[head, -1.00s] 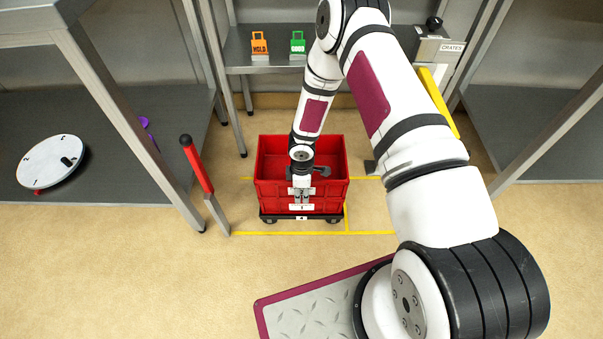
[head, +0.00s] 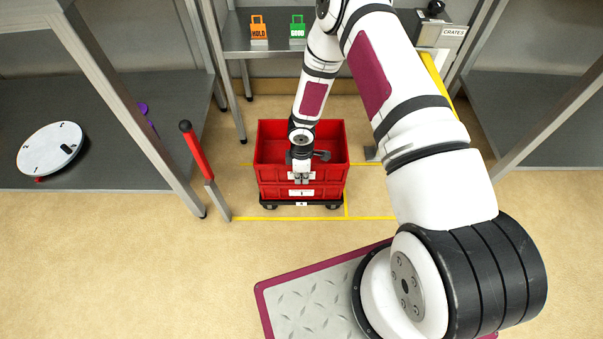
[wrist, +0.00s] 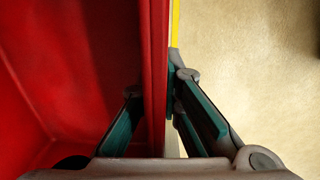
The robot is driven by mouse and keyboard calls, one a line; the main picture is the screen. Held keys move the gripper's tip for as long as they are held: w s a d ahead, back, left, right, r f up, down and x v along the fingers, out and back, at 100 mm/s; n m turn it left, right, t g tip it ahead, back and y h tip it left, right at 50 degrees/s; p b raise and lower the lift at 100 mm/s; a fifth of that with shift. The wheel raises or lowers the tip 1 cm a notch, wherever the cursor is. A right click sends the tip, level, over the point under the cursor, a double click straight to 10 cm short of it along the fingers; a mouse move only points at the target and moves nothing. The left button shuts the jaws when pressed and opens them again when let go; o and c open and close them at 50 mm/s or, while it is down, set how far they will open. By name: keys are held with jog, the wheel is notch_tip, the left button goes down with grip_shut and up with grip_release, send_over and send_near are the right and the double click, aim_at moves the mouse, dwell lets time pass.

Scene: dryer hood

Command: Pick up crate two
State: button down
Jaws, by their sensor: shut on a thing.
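Red crates are stacked on a low black dolly (head: 301,205) on the floor. The upper red crate (head: 330,172) is open-topped and looks empty; the lower red crate (head: 328,191) sits beneath it. White labels on their fronts are too small to read. My gripper (head: 302,181) reaches down onto the upper crate's near wall, in the middle. In the wrist view my gripper (wrist: 160,110) is shut with one finger on each side of the upper crate's wall (wrist: 155,60). The crate's red inside is on the left, the floor on the right. I cannot tell whether the crates touch.
A red-handled lever (head: 196,152) stands left of the stack by a table leg. Yellow lines (head: 245,218) mark the floor. A shelf behind holds orange HOLD (head: 259,29) and green GOOD (head: 298,29) tags. A CRATES box (head: 440,30) is at back right.

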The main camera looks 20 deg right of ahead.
notch_tip(320, 180, up, 2)
jog(key=shift+w+r+p, duration=0.1)
jog(key=shift+r+p, duration=0.1)
jog(key=shift+p, duration=0.35)
jog(key=shift+s+r, duration=0.25)
jog(key=s+d+r, duration=0.1)
jog(key=s+d, duration=0.3)
jog(key=s, duration=1.1)
jog(key=w+d+r+m, duration=0.2)
jog(key=w+r+m, duration=0.3)
jog(key=r, duration=0.4)
jog(key=w+d+r+m, duration=0.2)
jog(key=w+r, duration=0.5)
jog(key=r, duration=0.2)
jog(key=s+a+r+m+p, duration=0.2)
jog(key=r+p, duration=0.8)
jog(key=r, duration=0.3)
jog(key=s+a+r+m+p, duration=0.2)
jog(key=r+m+p, duration=0.1)
jog(key=r+p, duration=0.8)
jog(key=s+a+r+m+p, duration=0.2)
jog(key=r+p, duration=0.8)
jog(key=r, duration=0.7)
jog(key=shift+s, duration=0.2)
